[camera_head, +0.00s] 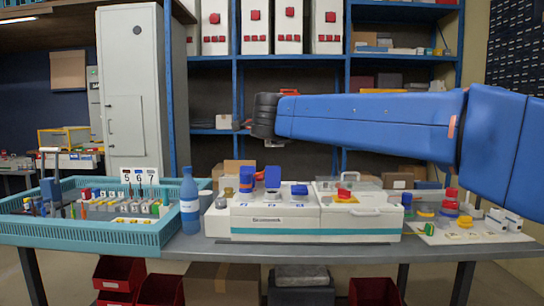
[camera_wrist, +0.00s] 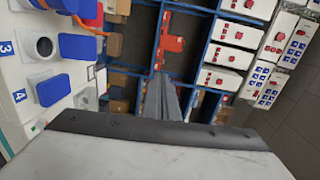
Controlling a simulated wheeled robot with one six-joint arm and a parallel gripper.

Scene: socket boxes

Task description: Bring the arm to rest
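My blue arm (camera_head: 375,117) reaches in from the right in the head view, stretched nearly level above the bench. Its dark wrist end points left, and my gripper (camera_head: 242,124) is small and dim there, in front of the shelving. In the wrist view my gripper (camera_wrist: 165,98) shows as grey fingers lying close together with nothing seen between them. The white socket box (camera_head: 262,222) stands on the bench below the arm, apart from it. Blue socket lids (camera_wrist: 52,90) stand out from the box at the left of the wrist view.
A teal crate (camera_head: 100,231) of small parts and a blue bottle (camera_head: 190,200) stand left of the box on the bench (camera_head: 225,249). Coloured parts (camera_head: 450,210) lie at the right. Blue shelving (camera_head: 235,100) and a grey cabinet (camera_head: 133,90) stand behind. The air around my gripper looks clear.

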